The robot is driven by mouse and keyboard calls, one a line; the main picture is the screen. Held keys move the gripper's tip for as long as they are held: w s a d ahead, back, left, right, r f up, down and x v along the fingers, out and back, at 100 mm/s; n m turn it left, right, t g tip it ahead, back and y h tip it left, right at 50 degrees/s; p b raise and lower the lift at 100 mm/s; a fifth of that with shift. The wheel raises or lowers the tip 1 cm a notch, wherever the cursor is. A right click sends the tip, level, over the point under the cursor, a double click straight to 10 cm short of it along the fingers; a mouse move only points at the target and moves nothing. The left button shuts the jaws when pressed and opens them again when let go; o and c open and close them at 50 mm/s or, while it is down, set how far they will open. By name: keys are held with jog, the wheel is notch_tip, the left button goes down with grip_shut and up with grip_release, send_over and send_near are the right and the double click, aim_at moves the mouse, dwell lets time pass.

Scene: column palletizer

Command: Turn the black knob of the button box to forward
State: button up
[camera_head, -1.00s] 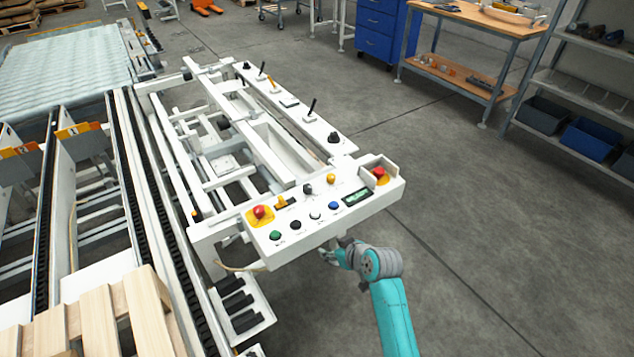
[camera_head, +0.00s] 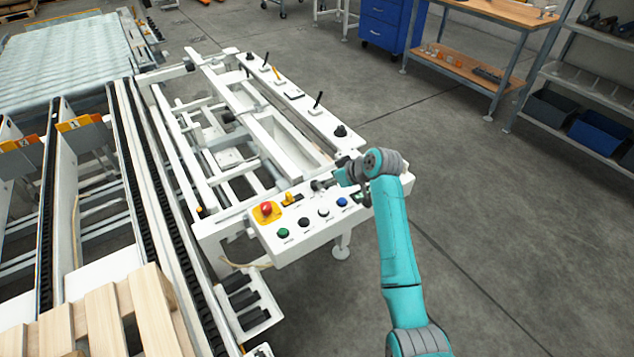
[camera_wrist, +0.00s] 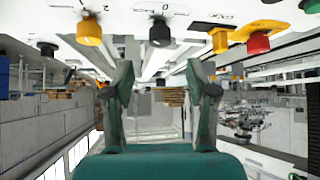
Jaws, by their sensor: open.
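The button box (camera_head: 292,246) is a white panel at the end of the white frame. In the wrist view its black knob (camera_wrist: 160,33) hangs from the panel at the top, with a 0 mark beside it. My gripper (camera_wrist: 157,75) is open, its two teal fingers apart. The knob shows above the gap between the fingertips, roughly centred, and nothing is between the fingers. I cannot tell the remaining distance. In the head view my gripper (camera_head: 326,183) is over the panel's far edge, and it and my wrist cover much of the knob area.
Beside the knob are a yellow knob (camera_wrist: 89,29), a yellow selector (camera_wrist: 220,38) and a red emergency button (camera_wrist: 258,42). Green (camera_head: 283,233), black, white and blue (camera_head: 342,202) buttons line the near edge. A rail with upright levers (camera_head: 318,99) stands behind. Floor is clear to the right.

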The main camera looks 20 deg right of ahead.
aim_at(315, 186)
jog(key=x, duration=0.7)
jog(key=shift+w+a+f, duration=0.1)
jog(key=shift+f, duration=0.1)
grip_shut()
